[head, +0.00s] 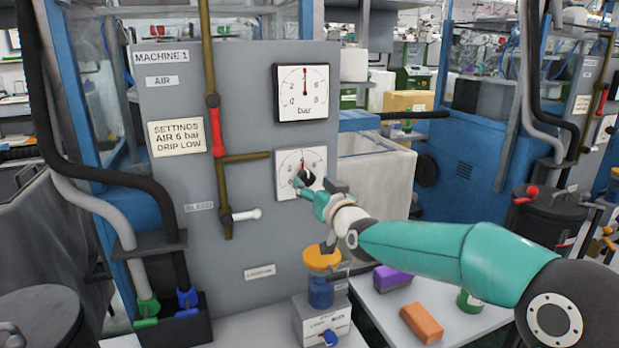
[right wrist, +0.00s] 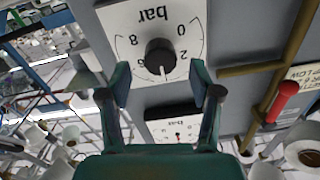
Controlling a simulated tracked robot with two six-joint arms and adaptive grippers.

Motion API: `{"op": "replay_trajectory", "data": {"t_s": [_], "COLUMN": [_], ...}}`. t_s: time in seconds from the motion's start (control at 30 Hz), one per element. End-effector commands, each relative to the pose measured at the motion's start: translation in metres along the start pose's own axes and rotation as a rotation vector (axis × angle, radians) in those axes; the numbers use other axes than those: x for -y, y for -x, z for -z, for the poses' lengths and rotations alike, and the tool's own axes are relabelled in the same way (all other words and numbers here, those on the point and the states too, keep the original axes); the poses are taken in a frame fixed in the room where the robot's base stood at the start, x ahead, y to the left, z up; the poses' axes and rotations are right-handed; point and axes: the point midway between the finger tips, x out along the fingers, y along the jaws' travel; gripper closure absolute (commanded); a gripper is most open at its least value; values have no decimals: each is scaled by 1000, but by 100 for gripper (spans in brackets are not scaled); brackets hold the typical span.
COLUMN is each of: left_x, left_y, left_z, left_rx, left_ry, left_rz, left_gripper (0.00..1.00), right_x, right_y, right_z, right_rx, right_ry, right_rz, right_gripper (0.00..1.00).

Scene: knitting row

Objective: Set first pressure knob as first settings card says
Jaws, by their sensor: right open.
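The pressure knob (head: 303,178) is black and sits on a white bar dial on the grey MACHINE 1 panel. In the right wrist view the knob (right wrist: 160,55) appears upside down, its white mark pointing between 2 and 6. The settings card (head: 177,137) reads "AIR 6 bar, DRIP LOW". Above the knob, a gauge (head: 303,92) has its needle straight up, between 2 and 6. My right gripper (head: 310,190) is open in front of the knob. In the right wrist view its fingertips (right wrist: 160,82) are spread, apart from the knob. My left gripper is not in view.
Left of the dials runs a brass pipe with a red lever (head: 215,128) and a white-handled valve (head: 243,215). Below stands a blue jar with an orange top (head: 322,260). Purple (head: 392,277) and orange (head: 422,322) blocks lie on the table under my right arm.

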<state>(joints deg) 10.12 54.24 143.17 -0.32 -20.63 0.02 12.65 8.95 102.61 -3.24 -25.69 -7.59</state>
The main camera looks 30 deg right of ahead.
Motion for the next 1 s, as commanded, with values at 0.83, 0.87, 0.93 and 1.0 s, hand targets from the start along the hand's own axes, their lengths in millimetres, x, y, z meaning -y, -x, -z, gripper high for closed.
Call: {"op": "replay_trajectory", "data": {"t_s": [0.83,0.87,0.93,1.0], "left_x": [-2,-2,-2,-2], "left_y": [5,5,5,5], "left_z": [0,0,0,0], "left_rx": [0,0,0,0], "left_ry": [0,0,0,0], "left_rz": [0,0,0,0], "left_gripper": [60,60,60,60], "right_x": [0,0,0,0], "right_y": [-26,-26,-26,-26], "right_z": [0,0,0,0], "right_rx": [0,0,0,0], "right_ry": [-1,-1,-1,-1], "right_rz": [0,0,0,0], "right_gripper": [82,86,97,97]}}
